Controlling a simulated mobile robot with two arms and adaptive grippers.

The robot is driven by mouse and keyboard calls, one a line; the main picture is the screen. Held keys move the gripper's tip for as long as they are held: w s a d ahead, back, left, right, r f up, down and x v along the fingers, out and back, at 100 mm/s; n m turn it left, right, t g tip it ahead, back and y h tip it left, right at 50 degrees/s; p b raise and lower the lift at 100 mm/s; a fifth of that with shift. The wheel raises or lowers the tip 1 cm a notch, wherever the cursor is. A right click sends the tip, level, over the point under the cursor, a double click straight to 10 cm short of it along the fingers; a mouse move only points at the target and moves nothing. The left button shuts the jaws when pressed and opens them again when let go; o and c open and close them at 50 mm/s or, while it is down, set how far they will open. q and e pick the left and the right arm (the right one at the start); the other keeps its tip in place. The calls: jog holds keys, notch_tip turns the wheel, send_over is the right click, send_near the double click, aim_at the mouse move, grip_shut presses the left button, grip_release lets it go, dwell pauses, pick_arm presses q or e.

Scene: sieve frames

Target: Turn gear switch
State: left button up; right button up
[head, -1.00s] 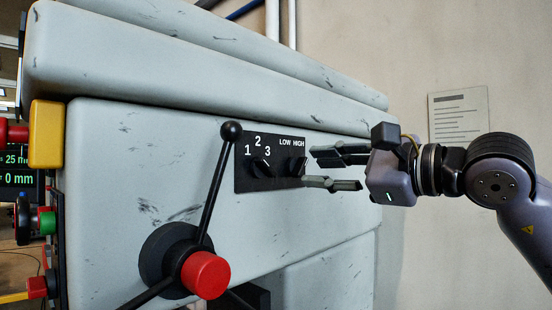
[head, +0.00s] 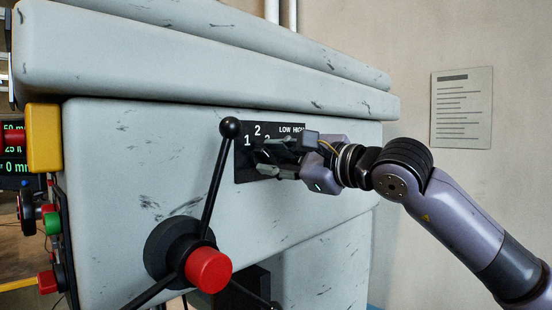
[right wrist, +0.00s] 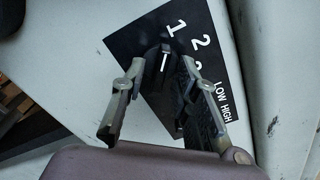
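The dark switch panel (head: 243,174) is on the front of the grey machine. It is marked 1, 2, 3 and LOW, HIGH, and also shows in the right wrist view (right wrist: 150,30). The black 1-2-3 knob (right wrist: 163,64) has a white pointer line. My right gripper (head: 266,161) is at the panel. In the right wrist view its fingers (right wrist: 162,72) stand apart, one on each side of this knob, with gaps visible. The LOW/HIGH knob is largely hidden by my gripper. My left gripper is not in view.
A three-armed lever with a red hub (head: 208,270) stands out left of the panel; its upper arm ends in a black ball (head: 230,128) close to the panel's left edge. Buttons and a yellow block (head: 43,138) are at far left.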

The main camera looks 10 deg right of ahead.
grip_shut()
dwell(0.3)
jog(key=shift+f+m+b, duration=0.2)
jog(key=shift+m+b, duration=0.1)
jog(key=shift+b, duration=0.5)
jog(key=m+b, duration=0.4)
jog(key=b, duration=0.2)
jog(key=shift+a+f+m, duration=0.1)
jog(key=shift+m, duration=0.2)
jog(key=m+b, duration=0.2)
jog(key=m, duration=0.1)
jog(key=shift+r+m+b, duration=0.25)
jog(key=shift+m+b, duration=0.2)
jog(key=shift+m, duration=0.25)
jog(key=shift+r, duration=0.1)
